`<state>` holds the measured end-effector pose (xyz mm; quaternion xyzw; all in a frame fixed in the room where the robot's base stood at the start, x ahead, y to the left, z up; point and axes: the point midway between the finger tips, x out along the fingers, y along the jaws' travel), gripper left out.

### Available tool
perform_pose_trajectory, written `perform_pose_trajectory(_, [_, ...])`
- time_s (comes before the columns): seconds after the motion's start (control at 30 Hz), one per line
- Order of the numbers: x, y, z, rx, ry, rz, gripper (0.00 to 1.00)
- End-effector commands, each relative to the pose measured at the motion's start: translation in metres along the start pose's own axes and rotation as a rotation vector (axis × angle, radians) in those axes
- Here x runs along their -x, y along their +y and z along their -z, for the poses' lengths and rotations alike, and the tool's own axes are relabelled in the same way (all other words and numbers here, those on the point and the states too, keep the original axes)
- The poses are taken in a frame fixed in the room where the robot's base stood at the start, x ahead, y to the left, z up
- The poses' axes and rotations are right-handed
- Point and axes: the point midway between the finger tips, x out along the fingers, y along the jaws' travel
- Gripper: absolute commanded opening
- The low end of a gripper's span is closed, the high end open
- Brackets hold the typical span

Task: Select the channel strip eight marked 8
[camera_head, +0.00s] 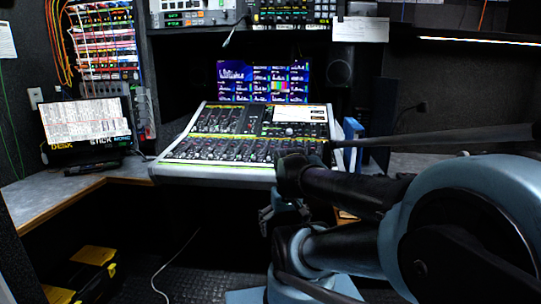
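The mixing console (245,150) stands on the desk in the middle, with its sloped top full of small knobs and rows of faders. Its channel strips (225,149) run across the lower part of the panel. The markings are too small to read, so I cannot tell which strip is marked 8. My gripper (267,216) appears to be the dark grey end below the console's front edge, apart from the panel. Its fingers are small and dark, and I cannot tell whether they are open. My arm hides the console's lower right corner.
A laptop (87,121) stands on the left desk (48,197). A screen (263,80) and a speaker (340,70) are behind the console. A yellow and black case (95,257) and a white cable (163,268) are on the floor. Open floor lies beneath the console.

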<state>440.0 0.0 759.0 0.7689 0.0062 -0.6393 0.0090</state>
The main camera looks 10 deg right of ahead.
Motion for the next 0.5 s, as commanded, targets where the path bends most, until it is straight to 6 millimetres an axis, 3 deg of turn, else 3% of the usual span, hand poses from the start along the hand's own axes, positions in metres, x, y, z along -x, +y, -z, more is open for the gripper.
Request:
perform_pose_trajectory(0.07, [0.0000, 0.0000, 0.0000, 0.000, 0.000, 0.000, 1.00])
perform_pose_trajectory(0.5, [0.0000, 0.0000, -0.0001, 0.000, 0.000, 0.000, 0.03])
